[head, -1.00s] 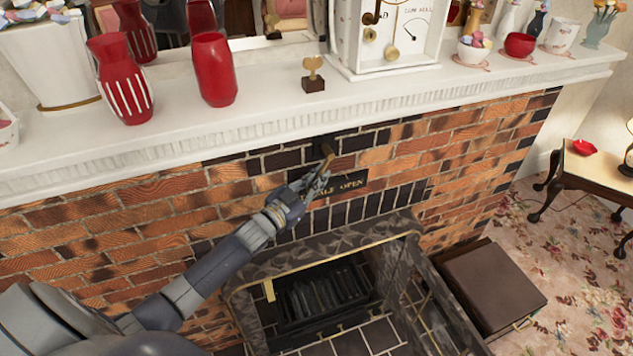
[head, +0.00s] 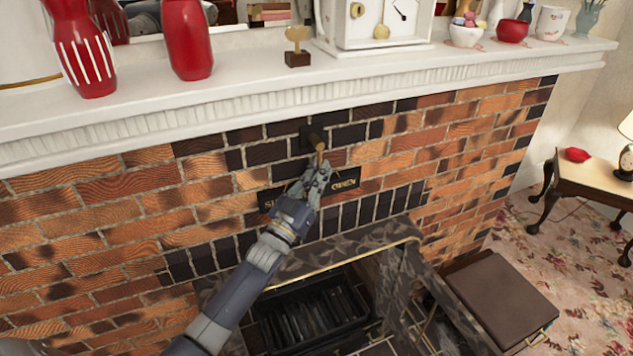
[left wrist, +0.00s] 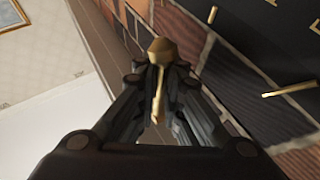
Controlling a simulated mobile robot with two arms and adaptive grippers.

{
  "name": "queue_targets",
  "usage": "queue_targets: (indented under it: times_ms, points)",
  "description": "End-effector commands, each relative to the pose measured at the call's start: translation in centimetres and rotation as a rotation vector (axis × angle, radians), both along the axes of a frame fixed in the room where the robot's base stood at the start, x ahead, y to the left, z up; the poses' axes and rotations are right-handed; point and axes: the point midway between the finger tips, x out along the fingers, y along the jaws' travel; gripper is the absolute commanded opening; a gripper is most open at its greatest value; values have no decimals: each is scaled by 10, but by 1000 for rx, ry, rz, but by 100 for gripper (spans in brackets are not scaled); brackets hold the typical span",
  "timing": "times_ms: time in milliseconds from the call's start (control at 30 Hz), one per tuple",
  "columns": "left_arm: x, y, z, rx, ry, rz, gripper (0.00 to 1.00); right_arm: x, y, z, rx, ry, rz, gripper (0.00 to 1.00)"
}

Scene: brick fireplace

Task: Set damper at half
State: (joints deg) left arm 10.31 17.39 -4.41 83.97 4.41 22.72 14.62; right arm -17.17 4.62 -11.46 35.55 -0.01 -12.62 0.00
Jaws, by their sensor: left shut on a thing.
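The damper lever (head: 318,143), with a brass-coloured handle on a dark mount, sticks out of the brick wall above the fireplace opening. It hangs nearly straight down. A dark label plate (head: 346,184) with gold letters is just below it; its right end reads OPEN, its left end shows an S, and my gripper covers the middle. My left gripper (head: 317,174) is shut on the lever's lower part, in front of the plate. In the left wrist view the brass lever (left wrist: 160,90) runs between the two fingers, its rounded end beyond them. My right gripper is not in view.
The white mantel (head: 250,98) juts out above the lever, with red vases (head: 187,40), a small brass ornament (head: 298,46) and a white clock (head: 375,30) on it. Below is the marble hearth surround (head: 345,250). A brown box (head: 500,298) stands at right.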

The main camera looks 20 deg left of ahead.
Motion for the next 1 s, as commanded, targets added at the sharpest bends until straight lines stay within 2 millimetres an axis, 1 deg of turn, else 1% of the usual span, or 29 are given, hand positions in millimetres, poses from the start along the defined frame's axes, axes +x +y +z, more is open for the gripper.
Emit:
queue_targets:
  times_ms: [67, 433, 467, 500, 533, 867, 1000]
  points:
    - [0, -1, -2, -4, -4, 0, 0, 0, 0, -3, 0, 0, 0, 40]
    - [1, -1, -1, -5, -5, -1, 0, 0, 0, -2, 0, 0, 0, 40]
    - [1, -1, -1, -5, -5, -1, 13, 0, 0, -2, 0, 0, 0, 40]
    - [1, -1, -1, -5, -5, -1, 22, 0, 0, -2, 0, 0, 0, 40]
    - [1, -1, -1, -5, -5, -1, 29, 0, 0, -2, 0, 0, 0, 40]
    - [0, -1, -1, -5, -5, 0, 30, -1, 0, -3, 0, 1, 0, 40]
    - [-8, 1, -5, -5, -3, 0, 30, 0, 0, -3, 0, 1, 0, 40]
